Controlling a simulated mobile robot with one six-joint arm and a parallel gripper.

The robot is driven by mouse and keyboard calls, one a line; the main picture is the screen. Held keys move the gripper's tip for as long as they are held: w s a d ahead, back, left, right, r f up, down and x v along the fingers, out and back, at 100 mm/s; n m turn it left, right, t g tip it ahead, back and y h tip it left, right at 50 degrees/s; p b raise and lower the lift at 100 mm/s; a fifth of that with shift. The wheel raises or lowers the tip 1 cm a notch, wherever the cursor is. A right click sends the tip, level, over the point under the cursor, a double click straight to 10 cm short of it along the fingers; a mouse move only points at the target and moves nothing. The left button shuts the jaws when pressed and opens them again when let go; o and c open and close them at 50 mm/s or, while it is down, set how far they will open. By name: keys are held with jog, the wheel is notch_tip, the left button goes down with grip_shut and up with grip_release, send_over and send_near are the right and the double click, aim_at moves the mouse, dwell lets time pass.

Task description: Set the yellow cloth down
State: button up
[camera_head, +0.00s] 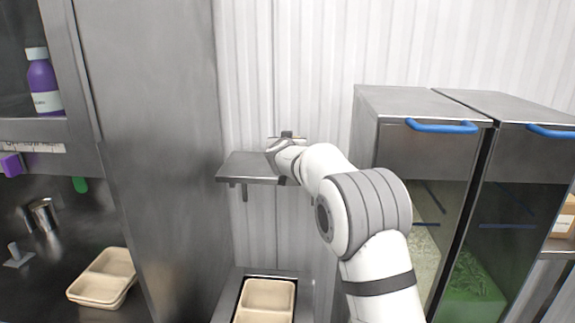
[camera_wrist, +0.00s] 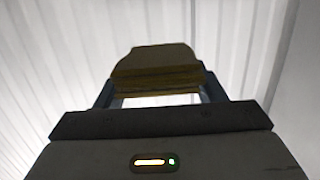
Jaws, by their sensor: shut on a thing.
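My gripper (camera_wrist: 158,92) is shut on the yellow cloth (camera_wrist: 157,62). In the wrist view the cloth is a folded, layered, dull yellow-brown stack between the two fingers, with the pale corrugated wall behind it. In the head view my gripper (camera_head: 287,137) is at the small metal wall shelf (camera_head: 240,168), around its right half. My arm hides the right part of the shelf. The cloth itself is hard to make out in the head view, and I cannot tell whether it touches the shelf.
Two metal bins with blue handles (camera_head: 441,126) stand right of my arm. A beige tray (camera_head: 266,298) sits below the shelf. A tall metal panel (camera_head: 155,120) is to the left, with another beige tray (camera_head: 103,277) and a purple bottle (camera_head: 42,82) beyond. The shelf's left part is bare.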

jog(key=f, duration=0.4)
jog(key=shift+w+d+f+b, duration=0.1)
jog(key=shift+w+d+b, duration=0.05)
jog(key=shift+d+b, duration=0.2)
jog(key=shift+f+b, duration=0.45)
jog(key=shift+f, duration=1.25)
jog(key=shift+f, duration=0.15)
jog(key=o, duration=1)
